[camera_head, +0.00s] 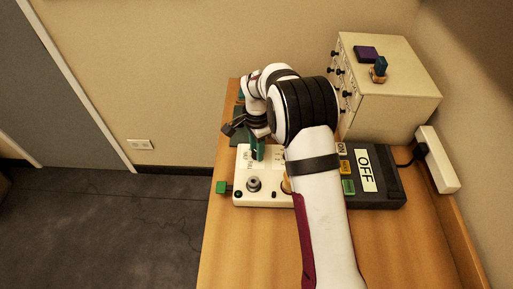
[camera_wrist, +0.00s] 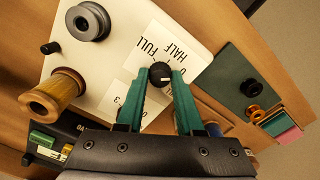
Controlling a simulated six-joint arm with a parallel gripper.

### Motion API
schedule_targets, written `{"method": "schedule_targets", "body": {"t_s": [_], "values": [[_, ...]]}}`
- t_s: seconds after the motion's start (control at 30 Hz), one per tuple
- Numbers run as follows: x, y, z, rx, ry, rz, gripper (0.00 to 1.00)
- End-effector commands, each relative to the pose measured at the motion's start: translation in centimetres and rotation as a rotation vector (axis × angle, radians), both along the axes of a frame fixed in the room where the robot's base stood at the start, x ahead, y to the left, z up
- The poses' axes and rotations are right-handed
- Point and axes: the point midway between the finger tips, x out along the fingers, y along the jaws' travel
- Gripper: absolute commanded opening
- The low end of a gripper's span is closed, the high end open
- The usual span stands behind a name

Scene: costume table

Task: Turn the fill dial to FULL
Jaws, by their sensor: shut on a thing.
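The fill dial (camera_wrist: 160,74) is a small round black knob with a pale mark, on a white machine panel (camera_wrist: 115,70). The words FULL and HALF and a 0 are printed beside it, upside down in the wrist view. My gripper (camera_wrist: 158,82) has green fingers, one on each side of the dial, and is shut on it. I cannot tell clearly which label the pale mark points at. In the head view, my gripper (camera_head: 257,150) reaches down at the back of the white panel (camera_head: 242,187), and the dial is hidden.
A grey spool (camera_wrist: 88,21) and a brass spool (camera_wrist: 53,95) stand up from the panel. A dark unit with an OFF label (camera_head: 366,168) adjoins it. A drawer cabinet (camera_head: 390,105) stands behind on the right. A green mat (camera_wrist: 242,77) lies beyond the panel. The front of the table (camera_head: 245,255) is clear.

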Motion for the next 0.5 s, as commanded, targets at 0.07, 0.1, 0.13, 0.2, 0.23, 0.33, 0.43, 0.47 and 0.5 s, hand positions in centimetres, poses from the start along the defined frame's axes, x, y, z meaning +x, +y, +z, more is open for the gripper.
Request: {"method": "schedule_targets", "body": {"t_s": [0.07, 0.1, 0.13, 0.2, 0.23, 0.33, 0.43, 0.47, 0.5], "values": [[-0.03, 0.01, 0.01, 0.0, 0.001, 0.061, 0.0], [-0.02, 0.0, 0.01, 0.001, 0.001, 0.097, 0.0], [-0.03, 0.01, 0.01, 0.0, 0.001, 0.125, 0.0], [-0.03, 0.01, 0.0, 0.001, 0.001, 0.192, 0.0], [-0.03, 0.01, 0.0, 0.001, 0.001, 0.221, 0.0], [-0.03, 0.01, 0.0, 0.001, 0.001, 0.317, 0.0], [-0.03, 0.01, 0.0, 0.001, 0.001, 0.412, 0.0], [-0.03, 0.01, 0.0, 0.001, 0.001, 0.44, 0.0], [-0.03, 0.02, -0.01, 0.001, 0.001, 0.479, 0.0]]}}
